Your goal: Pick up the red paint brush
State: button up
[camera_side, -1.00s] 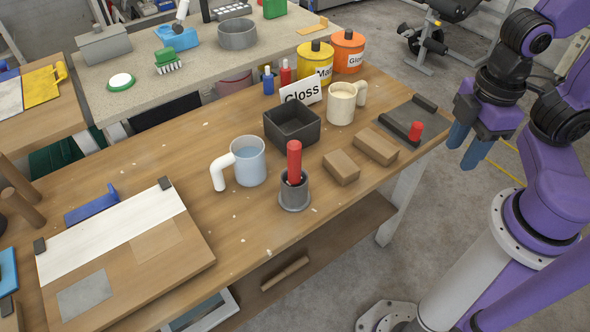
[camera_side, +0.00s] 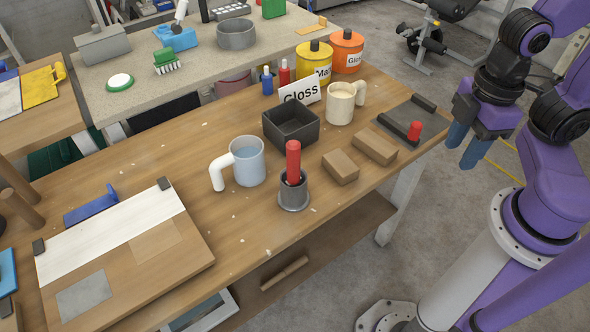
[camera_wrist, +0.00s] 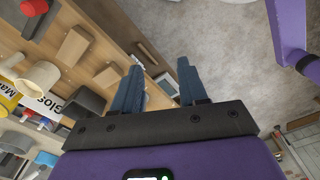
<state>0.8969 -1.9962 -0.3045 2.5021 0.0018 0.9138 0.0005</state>
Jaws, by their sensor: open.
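A red handle (camera_side: 293,160), which looks like the red paint brush, stands upright in a small dark grey pot (camera_side: 294,195) near the front edge of the wooden bench. Its lower end is hidden inside the pot. My gripper (camera_side: 464,148) is open and empty, with blue fingers pointing down, off the right end of the bench and well apart from the brush. In the wrist view my gripper (camera_wrist: 160,68) shows nothing between its fingers but the bench side and floor. I cannot make out the brush there.
Two wooden blocks (camera_side: 341,167) lie right of the pot. A black box (camera_side: 291,125), a cream mug (camera_side: 341,104) and a water jug (camera_side: 249,161) stand behind it. A dark tray (camera_side: 412,113) with a short red piece (camera_side: 415,130) lies at the right end.

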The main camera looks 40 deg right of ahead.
jog(key=o, duration=0.3)
notch_tip(320, 180, up, 4)
jog(key=m, duration=2.6)
send_over(290, 143)
notch_tip(290, 143, down, 12)
jog(key=shift+f, duration=0.15)
jog(key=shift+s+d+f, duration=0.1)
jog(key=shift+d+f, duration=0.1)
jog(key=shift+f, duration=1.15)
jog(key=shift+s+d+f, duration=0.1)
jog(key=shift+d+f, duration=0.05)
jog(key=shift+f, duration=1.15)
